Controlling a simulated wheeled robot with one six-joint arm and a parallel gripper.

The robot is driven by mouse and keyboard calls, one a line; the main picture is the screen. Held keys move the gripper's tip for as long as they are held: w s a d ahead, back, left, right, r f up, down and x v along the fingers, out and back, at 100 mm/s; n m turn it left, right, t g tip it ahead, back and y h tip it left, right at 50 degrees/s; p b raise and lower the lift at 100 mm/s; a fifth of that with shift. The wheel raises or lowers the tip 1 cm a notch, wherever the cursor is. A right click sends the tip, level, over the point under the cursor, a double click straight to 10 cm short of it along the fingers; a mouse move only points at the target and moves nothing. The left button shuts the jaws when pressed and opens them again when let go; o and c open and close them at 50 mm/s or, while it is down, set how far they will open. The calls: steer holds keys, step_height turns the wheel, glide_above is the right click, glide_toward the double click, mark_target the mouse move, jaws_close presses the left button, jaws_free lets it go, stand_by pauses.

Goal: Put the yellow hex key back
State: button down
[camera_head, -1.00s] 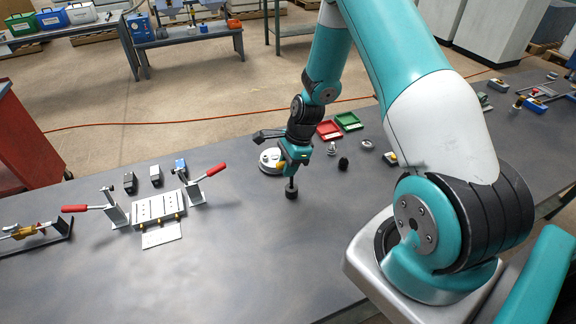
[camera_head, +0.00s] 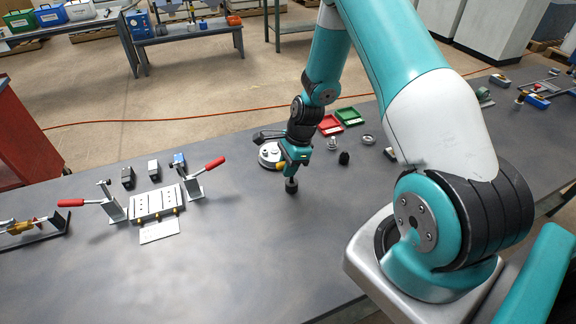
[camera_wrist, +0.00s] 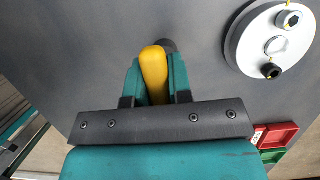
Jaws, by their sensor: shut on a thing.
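My gripper (camera_head: 290,167) is shut on the yellow hex key (camera_wrist: 154,72), with its yellow handle between the teal fingers in the wrist view. In the head view the gripper points down over the table. A small dark cylindrical holder (camera_head: 291,187) stands on the table right under it. Only a short stretch of shaft shows between the gripper and the holder. The shaft appears lined up with the holder, but I cannot tell how deep its tip is. In the wrist view the handle hides most of the dark round holder (camera_wrist: 168,45).
A round silver part (camera_head: 269,155) with knobs is close behind the gripper. Red (camera_head: 331,125) and green (camera_head: 349,117) trays lie farther back. A fixture plate (camera_head: 157,202) with red-handled clamps stands at left. The table in front is clear.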

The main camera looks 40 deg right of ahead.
steer(key=shift+f+b, duration=0.5)
steer(key=shift+f, duration=0.3)
steer(key=c, duration=1)
jaws_free()
steer(key=shift+o, duration=0.2)
steer(key=shift+r, duration=0.15)
steer(key=b+v, duration=0.2)
steer(key=v, duration=1.5)
steer(key=shift+d+b, duration=0.2)
steer(key=shift+b, duration=0.2)
steer(key=shift+s+a+r, duration=0.1)
steer(key=s+a+r+n, duration=0.35)
steer(key=a+n, duration=0.25)
steer(key=a, duration=0.2)
steer(key=s+a+r+n, duration=0.2)
steer(key=a+r+n, duration=0.2)
steer(key=a+n, duration=0.25)
steer(key=s+a+r+n+y, duration=0.1)
steer(key=s+a+r+n, duration=0.2)
steer(key=s+a+n, duration=0.9)
steer(key=s+n, duration=0.3)
steer(key=n, duration=0.1)
steer(key=shift+s+a+r+g, duration=0.2)
steer(key=shift+r+g, duration=0.15)
steer(key=shift+g, duration=0.05)
